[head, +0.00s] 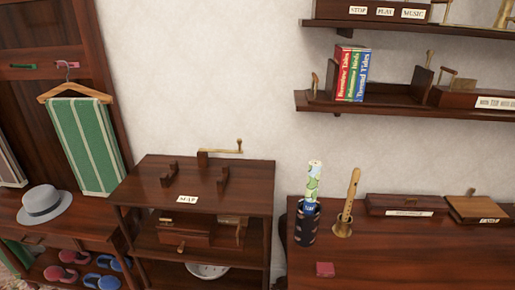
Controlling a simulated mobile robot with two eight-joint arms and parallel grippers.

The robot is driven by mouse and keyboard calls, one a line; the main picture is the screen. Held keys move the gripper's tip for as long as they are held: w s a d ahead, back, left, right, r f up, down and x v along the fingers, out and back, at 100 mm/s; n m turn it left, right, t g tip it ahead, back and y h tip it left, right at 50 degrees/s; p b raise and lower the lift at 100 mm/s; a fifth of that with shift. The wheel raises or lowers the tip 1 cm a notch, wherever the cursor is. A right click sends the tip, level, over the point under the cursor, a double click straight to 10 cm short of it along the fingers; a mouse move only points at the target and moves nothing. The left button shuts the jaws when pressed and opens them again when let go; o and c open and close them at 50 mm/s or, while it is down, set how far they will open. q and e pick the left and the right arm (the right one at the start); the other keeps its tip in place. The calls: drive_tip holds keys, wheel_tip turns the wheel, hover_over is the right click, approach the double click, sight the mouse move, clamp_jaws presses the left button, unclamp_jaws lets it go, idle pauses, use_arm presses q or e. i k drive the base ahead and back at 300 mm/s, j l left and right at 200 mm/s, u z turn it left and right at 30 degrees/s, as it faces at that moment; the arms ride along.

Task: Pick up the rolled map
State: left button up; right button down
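A rolled map (313,181), pale with green and blue patches, stands upright in a dark blue patterned holder (306,224). The holder is at the left end of a dark wooden cabinet top (400,259). The lower end of the map is hidden inside the holder. Neither of my grippers is in the head view.
A wooden flute (350,196) stands in a brass holder just right of the map. Two wooden boxes (406,204) (479,208) are further right. A lower stand (247,181) with wooden brackets and a label is at left.

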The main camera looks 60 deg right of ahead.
sight(314, 170)
drive_tip(key=z, duration=1.8)
